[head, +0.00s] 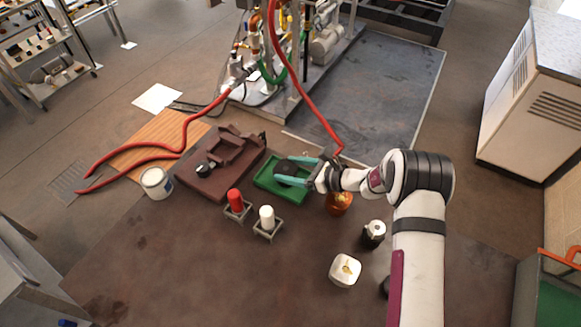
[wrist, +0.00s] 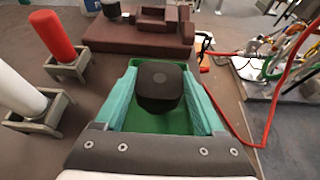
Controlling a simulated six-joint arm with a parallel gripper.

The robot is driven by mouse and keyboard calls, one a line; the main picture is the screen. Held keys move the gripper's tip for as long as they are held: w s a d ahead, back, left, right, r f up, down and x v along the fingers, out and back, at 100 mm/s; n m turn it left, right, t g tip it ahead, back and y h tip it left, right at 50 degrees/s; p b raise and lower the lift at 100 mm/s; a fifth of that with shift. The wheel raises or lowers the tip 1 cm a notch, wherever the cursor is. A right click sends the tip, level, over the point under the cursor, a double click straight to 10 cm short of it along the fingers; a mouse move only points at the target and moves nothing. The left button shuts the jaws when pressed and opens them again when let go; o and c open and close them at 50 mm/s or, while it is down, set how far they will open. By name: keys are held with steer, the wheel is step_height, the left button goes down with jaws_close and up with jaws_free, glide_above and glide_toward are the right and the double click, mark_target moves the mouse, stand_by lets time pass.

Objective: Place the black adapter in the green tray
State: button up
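The black adapter (wrist: 160,86) is a dark, rounded block between the two teal fingers of my gripper (wrist: 160,75) in the wrist view. The fingertips appear to meet its sides, so my gripper looks shut on it. In the head view, my gripper (head: 297,172) is over the green tray (head: 264,184), with the dark adapter (head: 285,167) between its fingers. The green tray's floor (wrist: 150,124) shows below the adapter in the wrist view. I cannot tell whether the adapter touches the tray floor.
A brown block with a black knob (head: 203,170) stands left of the tray. A red cylinder (head: 234,198) and a white cylinder (head: 266,216) stand in holders in front. An orange object (head: 339,203) is right of the tray. A red hose (head: 310,95) runs behind. The front left table is clear.

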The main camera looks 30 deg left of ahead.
steer(key=o, duration=0.4)
steer(key=shift+c, duration=0.2)
steer(key=v, duration=1.5)
steer(key=shift+d+r, duration=0.25)
steer(key=shift+d, duration=0.1)
steer(key=s+d+r+n+g+h, duration=0.1)
steer(key=s+d+r+n+h, duration=0.25)
steer(key=s+r, duration=0.3)
steer(key=s+d+r+n+g+h, duration=0.1)
steer(key=s+d+r+n+h, duration=0.15)
steer(key=s+r+n, duration=0.4)
steer(key=s+d+n+t+h, duration=0.1)
steer(key=s+d+h, duration=0.4)
steer(key=s+d, duration=0.6)
steer(key=s+n, duration=0.1)
steer(key=s, duration=0.3)
steer(key=shift+f+t, duration=0.3)
